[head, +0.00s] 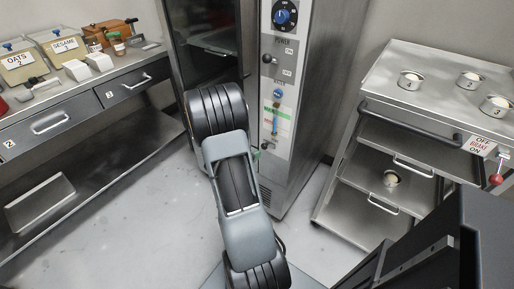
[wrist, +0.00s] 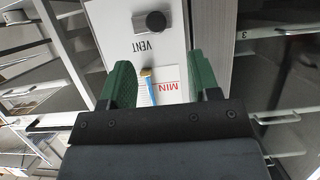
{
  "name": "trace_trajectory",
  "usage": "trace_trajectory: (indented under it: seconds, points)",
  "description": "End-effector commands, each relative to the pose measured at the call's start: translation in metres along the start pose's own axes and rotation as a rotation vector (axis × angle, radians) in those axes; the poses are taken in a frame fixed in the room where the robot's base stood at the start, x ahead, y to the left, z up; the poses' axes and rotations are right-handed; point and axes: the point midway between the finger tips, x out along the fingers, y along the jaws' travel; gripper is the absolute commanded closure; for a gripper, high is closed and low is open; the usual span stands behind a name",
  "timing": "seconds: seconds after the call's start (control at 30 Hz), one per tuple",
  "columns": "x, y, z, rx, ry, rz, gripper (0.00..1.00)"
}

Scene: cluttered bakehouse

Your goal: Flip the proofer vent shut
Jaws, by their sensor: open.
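The proofer (head: 305,130) is a tall steel cabinet with a pale control panel on its front. In the wrist view the panel is upside down, and the vent control shows as a dark knob (wrist: 155,21) beside a small metal plate, above the inverted word VENT. In the head view the vent (head: 265,146) is low on the panel, partly hidden by my arm. My gripper (wrist: 162,82) is open, its two green fingers apart with nothing held. The vent knob lies beyond the fingertips, apart from them. The head view hides the gripper behind my arm.
Above the vent are a power switch (head: 268,58) and blue dial (head: 285,15). A steel bench (head: 60,115) stands left. A trolley (head: 430,85) with several small tins stands right. Grey floor lies between.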

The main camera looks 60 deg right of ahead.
Motion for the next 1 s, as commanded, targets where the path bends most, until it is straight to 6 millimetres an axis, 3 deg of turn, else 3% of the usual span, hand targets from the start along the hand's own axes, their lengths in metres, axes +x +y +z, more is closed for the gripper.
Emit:
trace_trajectory:
  seconds: [0.1,0.33,1.0]
  points:
    - [-0.021,-0.001,-0.001,-0.001,-0.001,-0.003,0.44]
    - [-0.042,-0.001,-0.001,0.000,0.000,-0.002,0.44]
    - [-0.045,0.000,0.000,0.000,0.000,0.000,0.44]
